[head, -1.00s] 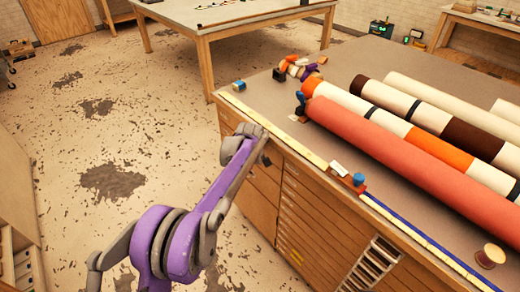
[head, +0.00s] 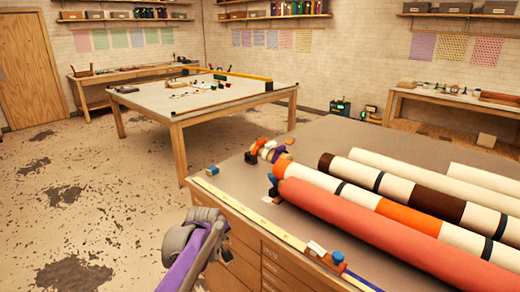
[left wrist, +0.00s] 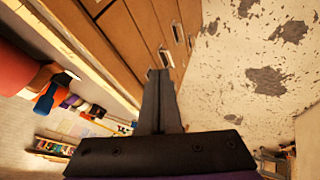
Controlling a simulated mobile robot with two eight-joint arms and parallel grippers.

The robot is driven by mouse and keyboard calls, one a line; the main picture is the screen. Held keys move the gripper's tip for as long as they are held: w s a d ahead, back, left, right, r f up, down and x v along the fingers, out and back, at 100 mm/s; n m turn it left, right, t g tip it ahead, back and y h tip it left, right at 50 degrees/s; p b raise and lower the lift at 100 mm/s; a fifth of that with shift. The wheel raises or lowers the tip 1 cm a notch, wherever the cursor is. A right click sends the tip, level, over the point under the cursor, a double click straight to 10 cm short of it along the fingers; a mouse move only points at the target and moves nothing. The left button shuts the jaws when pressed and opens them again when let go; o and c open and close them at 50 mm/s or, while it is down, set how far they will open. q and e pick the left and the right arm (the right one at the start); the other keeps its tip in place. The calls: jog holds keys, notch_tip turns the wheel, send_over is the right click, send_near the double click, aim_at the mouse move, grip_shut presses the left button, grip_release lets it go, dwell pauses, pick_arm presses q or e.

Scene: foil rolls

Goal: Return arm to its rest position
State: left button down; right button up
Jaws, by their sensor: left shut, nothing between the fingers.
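My left arm (head: 198,246), purple and grey, rises from the bottom of the head view beside the front left corner of the drawer cabinet. Its fingers are hard to make out there. In the left wrist view my left gripper (left wrist: 160,74) has its two dark fingers together, with nothing between them. The cabinet's wooden drawer fronts (left wrist: 150,35) lie behind and beside the fingers, and the stained floor (left wrist: 250,60) is to the right. My right gripper is in neither view.
The grey worktop (head: 340,140) carries a red roll (head: 350,225), several cream, orange and brown rolls, and a yellow measuring strip (head: 235,213) along its front edge. A blue-topped spool (head: 213,171) stands at its corner. Another table (head: 200,97) is behind. Open floor lies left.

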pick_arm(q)
jog(key=s+a+r+m+p, duration=0.1)
jog(key=s+r+m, duration=0.1)
jog(key=s, duration=0.7)
jog(key=s+a+r+m+p, duration=0.1)
jog(key=s+r+m+p, duration=0.1)
jog(key=s, duration=0.6)
jog(key=s+f+m+g+p, duration=0.1)
jog(key=s+f+m, duration=0.1)
jog(key=s, duration=0.8)
jog(key=s+f+m+p, duration=0.1)
jog(key=s+f, duration=0.3)
jog(key=s, duration=0.6)
jog(key=shift+s+a+m+g, duration=0.2)
jog(key=shift+a+m+g, duration=0.2)
jog(key=shift+m, duration=0.1)
